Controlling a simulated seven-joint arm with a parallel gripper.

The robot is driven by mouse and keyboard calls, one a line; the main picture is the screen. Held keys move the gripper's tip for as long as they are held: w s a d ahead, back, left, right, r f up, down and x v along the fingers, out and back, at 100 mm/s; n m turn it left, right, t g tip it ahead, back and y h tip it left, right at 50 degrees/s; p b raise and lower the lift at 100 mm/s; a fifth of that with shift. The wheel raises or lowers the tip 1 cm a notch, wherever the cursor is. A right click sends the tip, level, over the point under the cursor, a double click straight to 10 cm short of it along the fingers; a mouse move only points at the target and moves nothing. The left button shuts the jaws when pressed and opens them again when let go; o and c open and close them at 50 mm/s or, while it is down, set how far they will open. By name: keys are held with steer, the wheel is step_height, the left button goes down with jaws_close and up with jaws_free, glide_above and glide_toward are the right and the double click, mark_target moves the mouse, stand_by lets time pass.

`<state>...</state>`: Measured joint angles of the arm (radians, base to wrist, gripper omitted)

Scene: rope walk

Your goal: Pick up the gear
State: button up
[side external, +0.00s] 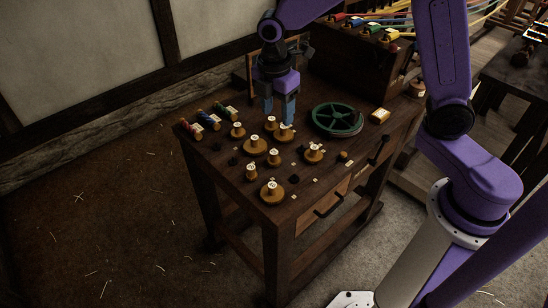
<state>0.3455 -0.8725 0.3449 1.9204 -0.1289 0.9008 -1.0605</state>
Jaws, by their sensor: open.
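Several round brown wooden pieces with pale raised hubs stand on the dark wooden table (231,168); some of them look like gears, but teeth are too small to make out. One such piece (285,136) is right below my gripper (279,121). I cannot tell whether the fingertips touch the piece below.
A green spoked wheel (337,119) lies right of my gripper. Colored spools (208,120) lie at the table's left corner. A dark box with colored bobbins (352,62) stands behind. More hubbed pieces (272,191) and small dark parts crowd the front left. A pale block (380,116) sits at right.

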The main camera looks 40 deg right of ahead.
steer(key=w+d+f+n, duration=0.1)
steer(key=w+f, duration=0.1)
steer(key=w, duration=0.2)
glide_above(274, 152)
steer(key=f, duration=1.1)
steer(key=shift+w+a+f, duration=0.1)
steer(key=shift+a+f, duration=0.1)
steer(key=shift+f, duration=0.2)
steer(key=shift+d+f, duration=0.2)
steer(key=shift+f, duration=2.4)
steer(key=c, duration=0.8)
